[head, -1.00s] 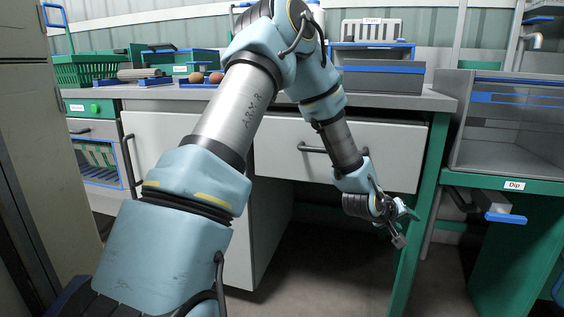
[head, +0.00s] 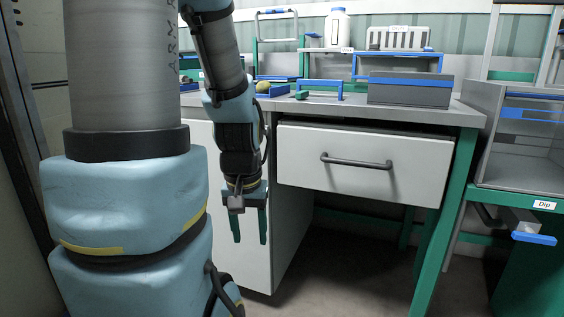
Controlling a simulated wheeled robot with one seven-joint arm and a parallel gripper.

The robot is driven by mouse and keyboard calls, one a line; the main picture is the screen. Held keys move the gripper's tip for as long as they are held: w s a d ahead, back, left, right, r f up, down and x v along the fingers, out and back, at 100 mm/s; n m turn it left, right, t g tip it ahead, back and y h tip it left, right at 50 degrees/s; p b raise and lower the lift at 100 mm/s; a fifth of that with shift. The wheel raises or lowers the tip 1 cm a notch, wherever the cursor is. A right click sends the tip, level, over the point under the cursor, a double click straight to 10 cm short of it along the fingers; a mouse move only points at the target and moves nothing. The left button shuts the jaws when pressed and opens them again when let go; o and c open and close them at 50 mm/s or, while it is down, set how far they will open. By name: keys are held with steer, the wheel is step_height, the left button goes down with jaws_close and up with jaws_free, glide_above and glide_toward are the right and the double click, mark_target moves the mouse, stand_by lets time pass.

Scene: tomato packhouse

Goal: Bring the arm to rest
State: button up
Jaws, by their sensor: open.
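My gripper (head: 249,238) hangs pointing down in front of the bench, left of the drawer. Its two green fingers are apart, with nothing between them. My arm rises large on the left of the head view and folds over, with the forearm coming down to the gripper. The arm hides the left part of the bench.
The dip station (head: 530,150) is at the right.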

step_height(320, 180, up, 31)
steer(key=p, duration=2.9)
steer(key=shift+f, duration=0.15)
